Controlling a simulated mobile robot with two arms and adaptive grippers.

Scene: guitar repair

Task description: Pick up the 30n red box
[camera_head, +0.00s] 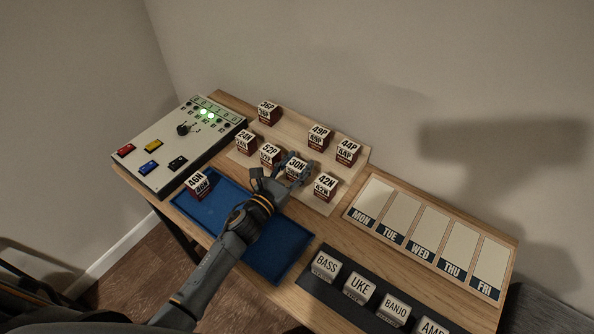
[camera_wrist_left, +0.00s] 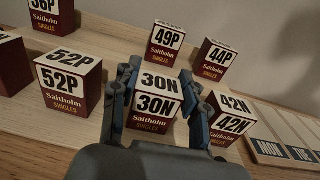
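The 30N box (camera_head: 296,169) is a small red cube with a white label, standing on the pale wooden board among several similar boxes. It also shows in the left wrist view (camera_wrist_left: 155,102), upright between the fingers. My left gripper (camera_head: 279,172) is open around it, one finger on each side. In the left wrist view the gripper (camera_wrist_left: 155,95) has the fingers close to the box's sides; whether they touch it is hard to tell. The right gripper is not in view.
The 52P box (camera_head: 270,154) and 42N box (camera_head: 326,186) stand close on either side. The 49P (camera_head: 319,136) and 44P (camera_head: 347,151) boxes are behind. A blue tray (camera_head: 275,258) holding the 46N box (camera_head: 197,184) lies under my left arm.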

